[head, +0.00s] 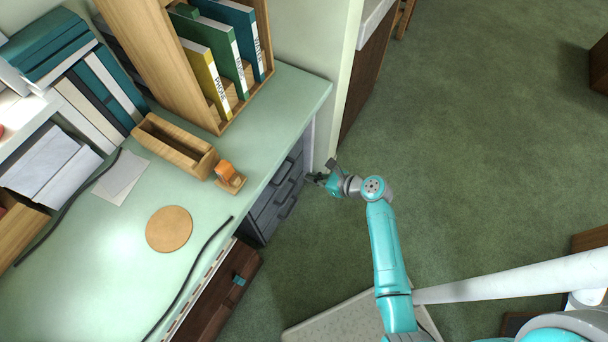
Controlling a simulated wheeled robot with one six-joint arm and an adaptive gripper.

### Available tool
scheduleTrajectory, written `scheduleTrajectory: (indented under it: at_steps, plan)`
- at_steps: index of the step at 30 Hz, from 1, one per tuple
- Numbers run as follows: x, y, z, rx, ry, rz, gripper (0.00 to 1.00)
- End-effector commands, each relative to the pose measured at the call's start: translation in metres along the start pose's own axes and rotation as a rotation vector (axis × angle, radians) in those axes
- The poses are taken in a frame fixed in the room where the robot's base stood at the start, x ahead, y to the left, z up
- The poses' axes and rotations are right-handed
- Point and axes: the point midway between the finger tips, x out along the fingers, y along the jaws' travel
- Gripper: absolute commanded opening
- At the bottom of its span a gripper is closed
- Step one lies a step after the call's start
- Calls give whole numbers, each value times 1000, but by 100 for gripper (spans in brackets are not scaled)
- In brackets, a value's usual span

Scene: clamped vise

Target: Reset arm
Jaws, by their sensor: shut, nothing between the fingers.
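My gripper (318,179) is in the head view, just right of the desk's front edge and in front of the grey drawers. It is small and dark here; it is shut and holds nothing. My teal arm (383,245) reaches up to it from the bottom right, over the green carpet. No vise can be made out in this view.
The pale green desk (105,240) bears a round wooden mat (169,229), a wooden box (172,149), an orange tape dispenser (229,178) and binders in a wooden shelf (170,60). A grey drawer unit (272,208) stands below.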

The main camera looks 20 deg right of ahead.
Motion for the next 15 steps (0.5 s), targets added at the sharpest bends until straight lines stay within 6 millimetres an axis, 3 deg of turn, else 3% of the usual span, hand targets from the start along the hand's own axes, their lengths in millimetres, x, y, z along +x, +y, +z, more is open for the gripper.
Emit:
scheduleTrajectory:
  at_steps: [11,15]
  plan:
    - [-9,1,0,0,1,0,0]
    - [-11,10,-8,-44,17,-15,0]
